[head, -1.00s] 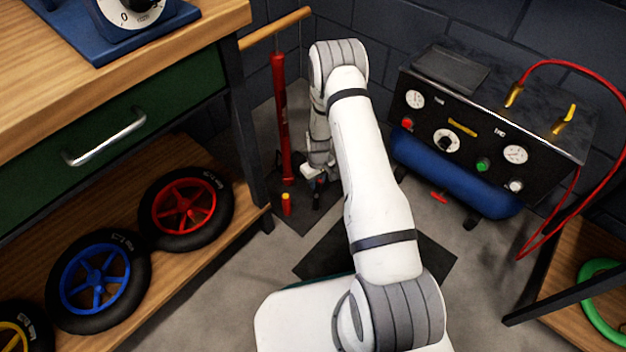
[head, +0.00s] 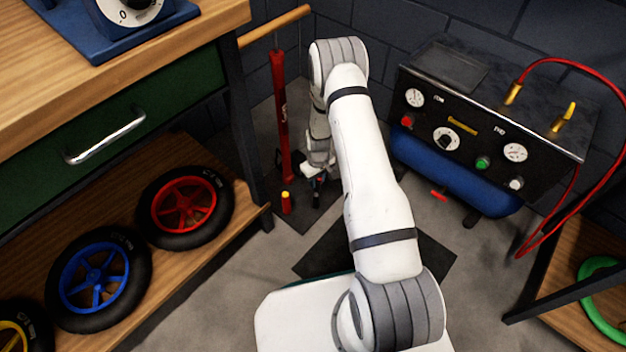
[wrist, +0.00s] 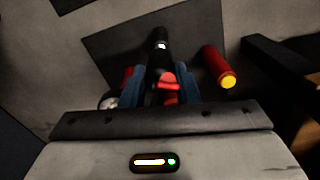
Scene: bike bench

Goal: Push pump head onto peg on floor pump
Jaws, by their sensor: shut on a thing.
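The floor pump (head: 283,125) stands upright in the corner, with a red barrel and a wooden crossbar handle (head: 275,28). A short red post with a yellow top (head: 286,204) stands beside its foot; it also shows right of my gripper in the wrist view (wrist: 218,66). My gripper (wrist: 160,84) is low beside the barrel, its blue fingers shut on the black pump head (wrist: 157,70), which has a red lever. A black stem with a pale ring (wrist: 160,44) lies in line with the head; whether it is part of it or the peg, I cannot tell.
A workbench with wheels on its lower shelf (head: 120,215) is at the left; its dark leg (head: 252,150) is close to the pump. A black compressor panel with a blue tank (head: 450,175) stands at the right. Dark mats (head: 425,255) lie on the open floor.

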